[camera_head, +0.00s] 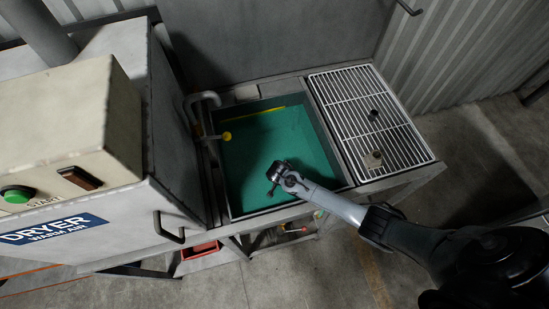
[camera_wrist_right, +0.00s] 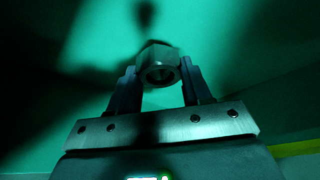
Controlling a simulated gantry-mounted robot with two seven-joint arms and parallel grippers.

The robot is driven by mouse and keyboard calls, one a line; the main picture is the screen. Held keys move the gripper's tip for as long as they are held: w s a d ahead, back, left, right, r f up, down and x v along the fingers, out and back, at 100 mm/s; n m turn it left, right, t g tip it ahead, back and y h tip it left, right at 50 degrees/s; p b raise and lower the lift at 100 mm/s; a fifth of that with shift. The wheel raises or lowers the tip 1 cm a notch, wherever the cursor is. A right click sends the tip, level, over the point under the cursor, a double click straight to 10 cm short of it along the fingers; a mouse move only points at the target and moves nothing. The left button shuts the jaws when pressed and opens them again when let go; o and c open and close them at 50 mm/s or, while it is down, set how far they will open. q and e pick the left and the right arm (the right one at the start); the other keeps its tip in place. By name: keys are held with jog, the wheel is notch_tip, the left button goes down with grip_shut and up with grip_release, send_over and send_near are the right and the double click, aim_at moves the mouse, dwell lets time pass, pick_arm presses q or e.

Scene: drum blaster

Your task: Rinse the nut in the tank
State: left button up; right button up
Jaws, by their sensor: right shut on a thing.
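The tank (camera_head: 237,155) is a sunken basin with a green inside, in the middle of the head view. My right gripper (camera_head: 273,180) reaches over the tank's front right part. In the right wrist view my right gripper (camera_wrist_right: 158,85) is shut on the nut (camera_wrist_right: 158,62), a grey metal ring with a dark hole, held between the fingertips. Green fills the background there. In the head view the nut is too small to tell apart from the gripper. I cannot tell whether the nut touches the liquid. My left gripper is not in view.
A tap with a yellow knob (camera_head: 226,136) stands at the tank's left edge. The dryer (camera_head: 75,225) fills the left side. A red bin (camera_head: 201,250) sits below.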

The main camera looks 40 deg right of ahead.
jog(key=shift+f, duration=0.15)
jog(key=shift+f+b, duration=0.65)
jog(key=shift+f, duration=0.05)
jog(key=shift+w, duration=0.1)
jog(key=shift+d+f, duration=0.1)
jog(key=shift+f, duration=0.1)
dwell(0.3)
jog(key=shift+r, duration=0.15)
jog(key=shift+r+p, duration=0.15)
jog(key=shift+p, duration=0.15)
jog(key=shift+r+p, duration=0.65)
jog(key=shift+r, duration=0.15)
